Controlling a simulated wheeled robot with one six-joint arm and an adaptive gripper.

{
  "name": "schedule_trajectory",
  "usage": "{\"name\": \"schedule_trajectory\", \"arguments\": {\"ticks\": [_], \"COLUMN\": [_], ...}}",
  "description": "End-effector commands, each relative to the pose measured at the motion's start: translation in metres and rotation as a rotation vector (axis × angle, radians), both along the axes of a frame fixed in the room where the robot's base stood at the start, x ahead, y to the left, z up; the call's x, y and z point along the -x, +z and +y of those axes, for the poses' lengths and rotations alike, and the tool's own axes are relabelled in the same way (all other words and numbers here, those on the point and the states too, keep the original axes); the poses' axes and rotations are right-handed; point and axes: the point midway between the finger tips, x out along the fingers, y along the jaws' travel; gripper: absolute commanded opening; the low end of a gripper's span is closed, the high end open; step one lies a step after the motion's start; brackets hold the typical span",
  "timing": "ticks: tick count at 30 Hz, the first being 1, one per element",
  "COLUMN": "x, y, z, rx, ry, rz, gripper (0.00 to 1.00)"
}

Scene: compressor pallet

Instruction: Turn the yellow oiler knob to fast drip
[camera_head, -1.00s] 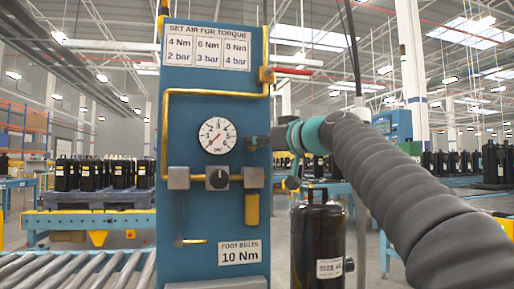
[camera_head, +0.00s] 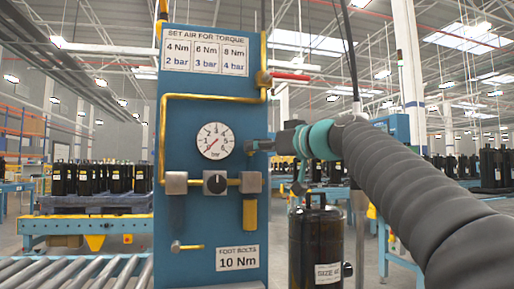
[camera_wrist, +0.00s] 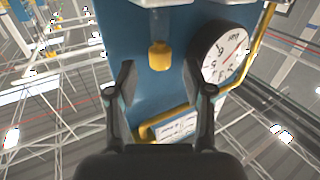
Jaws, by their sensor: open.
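The yellow oiler knob (camera_wrist: 159,57) shows in the wrist view at the end of a clear sight tube, in front of the blue panel. My gripper (camera_wrist: 160,80) is open, with one finger on each side of the line to the knob. The knob appears just beyond the fingertips, with nothing held. In the head view my gripper (camera_head: 256,146) is at the panel's right side, above the right-hand block (camera_head: 251,182) with its yellow bowl (camera_head: 250,212). I cannot make out the knob there.
The blue panel (camera_head: 190,225) carries a pressure gauge (camera_head: 215,141), a black regulator knob (camera_head: 215,183) and yellow piping (camera_head: 205,97). A black compressor (camera_head: 316,240) stands below my arm. A roller conveyor (camera_head: 90,275) lies at lower left.

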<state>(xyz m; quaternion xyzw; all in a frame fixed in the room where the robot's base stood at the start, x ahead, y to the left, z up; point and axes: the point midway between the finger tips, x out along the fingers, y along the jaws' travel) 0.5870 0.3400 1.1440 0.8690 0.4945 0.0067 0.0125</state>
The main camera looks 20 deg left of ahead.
Motion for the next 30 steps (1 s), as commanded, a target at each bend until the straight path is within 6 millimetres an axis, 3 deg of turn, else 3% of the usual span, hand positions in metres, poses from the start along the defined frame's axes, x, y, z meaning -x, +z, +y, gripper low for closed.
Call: {"name": "schedule_trajectory", "arguments": {"ticks": [9,15,30], "x": [0.031,0.045,0.05], "y": [0.0,0.0,0.0], "z": [-0.056,-0.078,-0.086], "rx": [0.0,0.0,0.0], "ry": [-0.006,-0.003,-0.002], "rz": [0.0,-0.001,-0.001], "gripper": [0.52,0.52,0.52]}}
